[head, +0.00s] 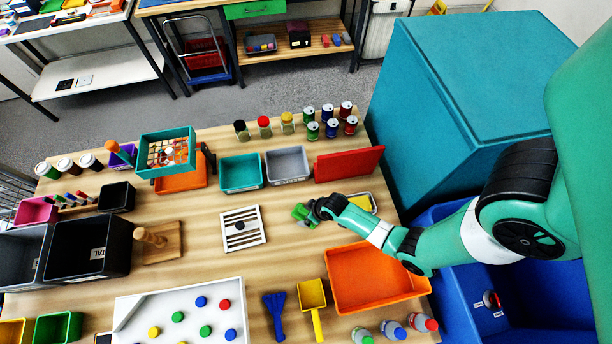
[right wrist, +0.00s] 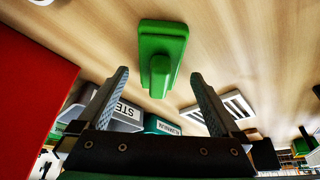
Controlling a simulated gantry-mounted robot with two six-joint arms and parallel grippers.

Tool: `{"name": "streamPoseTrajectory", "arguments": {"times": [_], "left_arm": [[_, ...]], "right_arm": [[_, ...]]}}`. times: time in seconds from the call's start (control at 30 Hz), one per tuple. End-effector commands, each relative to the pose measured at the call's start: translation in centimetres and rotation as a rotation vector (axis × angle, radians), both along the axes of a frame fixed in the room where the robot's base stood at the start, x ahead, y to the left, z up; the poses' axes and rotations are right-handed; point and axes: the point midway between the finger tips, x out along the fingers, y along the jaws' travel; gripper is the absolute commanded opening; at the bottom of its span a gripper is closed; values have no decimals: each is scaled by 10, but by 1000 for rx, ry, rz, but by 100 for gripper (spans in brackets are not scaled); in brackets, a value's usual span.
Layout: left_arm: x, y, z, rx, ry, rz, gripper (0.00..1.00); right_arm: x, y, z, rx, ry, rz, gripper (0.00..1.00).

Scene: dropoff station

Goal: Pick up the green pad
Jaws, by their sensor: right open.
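The green pad (head: 304,214) lies on the wooden table, right of the slotted white plate. In the right wrist view the pad (right wrist: 161,58) shows as a green block with a raised grip on top. My right gripper (head: 318,208) is just right of the pad in the head view and partly overlaps it there. In the right wrist view the jaws of my right gripper (right wrist: 158,82) are apart, with nothing between their tips. The pad is ahead of the jaws, and a gap of bare wood shows beside it. My left gripper does not show.
A red upright panel (head: 349,164) stands behind my right gripper. An orange tray (head: 374,296) is in front of the arm, and a small yellow-and-grey tray (head: 362,203) is beside it. The slotted white plate (head: 243,229) lies left of the pad. Bare wood surrounds the pad's left and front.

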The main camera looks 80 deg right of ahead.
Motion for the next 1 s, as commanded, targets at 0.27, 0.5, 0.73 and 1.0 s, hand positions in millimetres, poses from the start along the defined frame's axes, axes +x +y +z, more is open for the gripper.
{"name": "streamPoseTrajectory", "arguments": {"times": [0.27,0.5,0.73,1.0], "left_arm": [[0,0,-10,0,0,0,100],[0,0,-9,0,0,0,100],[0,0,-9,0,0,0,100],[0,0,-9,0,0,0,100]], "right_arm": [[9,-4,-22,0,0,0,100],[8,-4,-22,-1,-1,0,78],[8,-4,-22,-1,-1,0,37],[8,-4,-22,-1,-1,0,16]]}}
